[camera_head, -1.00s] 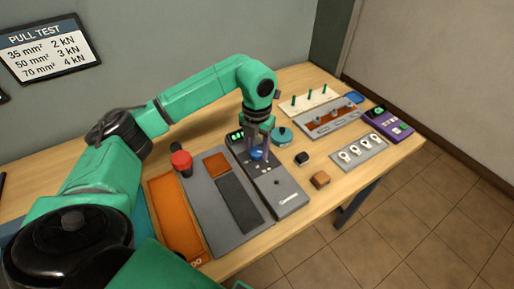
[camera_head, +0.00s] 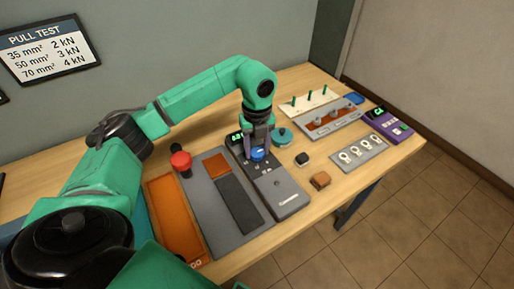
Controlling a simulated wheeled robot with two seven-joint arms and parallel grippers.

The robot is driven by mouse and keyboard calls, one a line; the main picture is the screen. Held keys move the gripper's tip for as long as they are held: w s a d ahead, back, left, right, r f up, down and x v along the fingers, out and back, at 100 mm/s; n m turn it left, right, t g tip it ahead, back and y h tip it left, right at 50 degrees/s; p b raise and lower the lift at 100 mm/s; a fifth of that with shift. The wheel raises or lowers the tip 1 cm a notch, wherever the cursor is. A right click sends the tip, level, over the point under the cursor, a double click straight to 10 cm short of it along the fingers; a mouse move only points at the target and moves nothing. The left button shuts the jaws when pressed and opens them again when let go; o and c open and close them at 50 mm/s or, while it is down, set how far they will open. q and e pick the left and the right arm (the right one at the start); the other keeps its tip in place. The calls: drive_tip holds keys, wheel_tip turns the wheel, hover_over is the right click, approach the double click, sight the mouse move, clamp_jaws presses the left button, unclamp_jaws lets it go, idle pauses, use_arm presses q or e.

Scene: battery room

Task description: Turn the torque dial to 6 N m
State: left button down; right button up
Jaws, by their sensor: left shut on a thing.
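The torque dial is a blue knob (camera_head: 258,154) on a dark grey device (camera_head: 288,197) with a small green-lit display (camera_head: 236,138) at its far end. My left gripper (camera_head: 257,151) points down over the device and is shut on the blue dial. Its fingers hide part of the dial. The display's digits are too small to read surely. My right gripper is not in view.
Left of the device are a grey plate (camera_head: 205,205), a red knob (camera_head: 181,160) and an orange tray (camera_head: 170,222). A teal round thing (camera_head: 281,136), a black block (camera_head: 302,159) and a brown block (camera_head: 320,180) lie to its right. Ring terminals (camera_head: 358,152) lie farther right.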

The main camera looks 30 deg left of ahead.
sight(257, 151)
use_arm(q)
drive_tip(key=shift+w+r, duration=0.1)
drive_tip(key=shift+r, duration=0.1)
idle(0.3)
drive_tip(key=shift+c, duration=1.5)
unclamp_jaws()
drive_tip(key=shift+f, duration=0.1)
wheel_tip(257, 151, up, 7)
drive_tip(key=shift+r+b, duration=0.1)
drive_tip(key=shift+b, duration=0.45)
wheel_tip(257, 151, up, 7)
drive_tip(key=p, duration=0.2)
drive_tip(key=shift+r, duration=0.2)
